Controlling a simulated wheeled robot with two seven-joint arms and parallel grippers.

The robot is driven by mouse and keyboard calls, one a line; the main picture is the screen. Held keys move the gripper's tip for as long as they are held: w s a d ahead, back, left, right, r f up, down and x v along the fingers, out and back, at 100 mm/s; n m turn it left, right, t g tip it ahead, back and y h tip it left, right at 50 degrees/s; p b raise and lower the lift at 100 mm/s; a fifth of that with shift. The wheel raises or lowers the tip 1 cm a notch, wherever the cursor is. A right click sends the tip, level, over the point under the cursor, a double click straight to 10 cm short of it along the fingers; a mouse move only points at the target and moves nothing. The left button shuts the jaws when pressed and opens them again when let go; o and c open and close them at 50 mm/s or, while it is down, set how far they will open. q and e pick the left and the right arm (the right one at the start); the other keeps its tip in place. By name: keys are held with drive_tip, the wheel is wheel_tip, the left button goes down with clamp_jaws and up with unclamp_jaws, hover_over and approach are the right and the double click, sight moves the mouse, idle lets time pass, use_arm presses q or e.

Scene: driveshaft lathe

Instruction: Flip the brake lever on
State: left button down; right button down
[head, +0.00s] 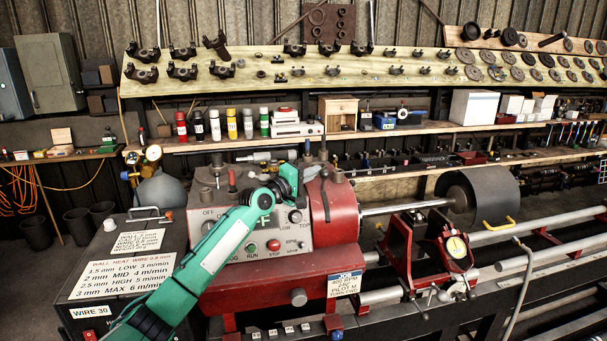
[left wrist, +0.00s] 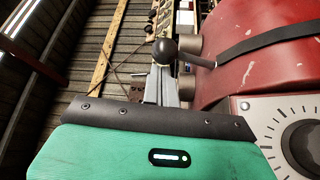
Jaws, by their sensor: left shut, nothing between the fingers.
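The lathe headstock (head: 258,232) is a grey panel with dials and buttons beside a red housing (head: 345,212). A dark lever with a rounded knob (head: 324,174) stands at the red housing; I cannot read a label naming it as the brake lever. In the left wrist view a black ball knob (left wrist: 164,50) on a short dark rod sits beside the red housing (left wrist: 255,72). My left gripper (head: 289,180) is shut and empty, over the upper part of the grey panel, just left of the red housing. Its fingertips are hard to make out. My right gripper is out of view.
A shaft (head: 407,207) runs right from the red housing, past a red rest with a dial gauge (head: 456,248). A sign-covered dark cabinet (head: 92,240) is at left. Shelves of parts fill the back.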

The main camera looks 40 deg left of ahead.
sight(324, 180)
use_arm(q)
drive_tip(key=shift+w, duration=0.3)
drive_tip(key=shift+d, duration=0.1)
drive_tip(key=shift+s+d+f+b, duration=0.1)
drive_tip(key=shift+f+b, duration=0.1)
drive_tip(key=shift+b, duration=0.2)
drive_tip(key=m+b, duration=0.1)
drive_tip(key=s+d+f+m+b, duration=0.1)
drive_tip(key=b, duration=0.1)
drive_tip(key=s+d+t+b, duration=0.1)
drive_tip(key=b, duration=0.1)
drive_tip(key=shift+s+d+f+m+h, duration=0.1)
drive_tip(key=shift+d+f+m+h, duration=0.2)
drive_tip(key=shift+m, duration=0.1)
drive_tip(key=shift+s+d+f, duration=0.1)
drive_tip(key=shift+s+d, duration=0.2)
drive_tip(key=shift+d, duration=0.1)
drive_tip(key=shift+s+d, duration=0.15)
drive_tip(key=shift+s, duration=0.05)
drive_tip(key=shift+s+d+f+p, duration=0.15)
drive_tip(key=shift+p, duration=0.15)
drive_tip(key=shift+f, duration=0.1)
